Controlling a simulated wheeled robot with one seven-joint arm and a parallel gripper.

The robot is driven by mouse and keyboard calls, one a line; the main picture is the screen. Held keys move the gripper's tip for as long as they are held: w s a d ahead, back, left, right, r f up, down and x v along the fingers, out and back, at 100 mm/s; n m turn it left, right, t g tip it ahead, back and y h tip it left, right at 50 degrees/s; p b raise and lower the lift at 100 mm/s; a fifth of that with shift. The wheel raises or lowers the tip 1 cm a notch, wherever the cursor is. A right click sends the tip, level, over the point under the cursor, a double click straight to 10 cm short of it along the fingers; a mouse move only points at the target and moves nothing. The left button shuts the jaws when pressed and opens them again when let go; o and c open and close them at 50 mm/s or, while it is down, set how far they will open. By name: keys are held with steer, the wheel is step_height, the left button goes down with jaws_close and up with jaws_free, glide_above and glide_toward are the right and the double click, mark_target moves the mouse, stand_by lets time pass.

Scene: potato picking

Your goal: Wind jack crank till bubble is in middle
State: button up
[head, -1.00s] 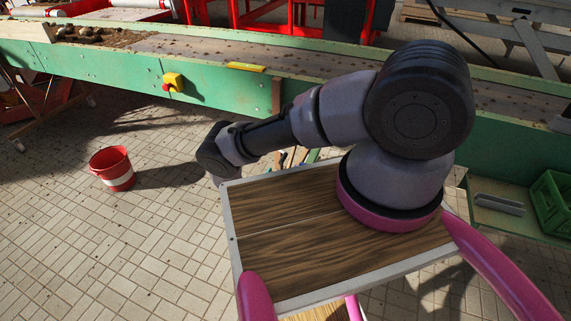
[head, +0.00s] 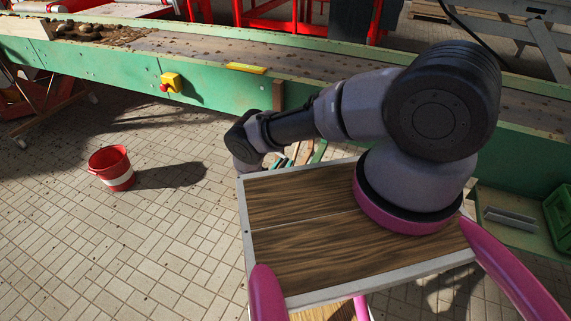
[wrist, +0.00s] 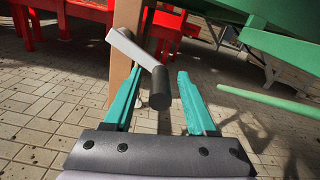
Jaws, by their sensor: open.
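The jack crank shows in the wrist view, with a pale grey arm (wrist: 135,48) slanting down to a dark cylindrical handle (wrist: 160,88). It is in front of a wooden post (wrist: 126,50). My gripper (wrist: 160,72) is open, with its two teal fingers on either side of the handle in the picture. I cannot tell whether either finger touches it. A small yellow bar (head: 246,68), perhaps the level, lies on the conveyor's near edge in the head view. Its bubble is too small to see. In the head view the crank is hidden behind my arm and body.
The long green conveyor (head: 215,89) runs across the back, with a yellow switch box (head: 171,82) on its side. A red and white bucket (head: 111,168) stands on the tiled floor at left. A green crate (head: 559,212) is at far right. The floor at left is mostly clear.

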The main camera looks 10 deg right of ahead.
jaws_close()
stand_by(1.4)
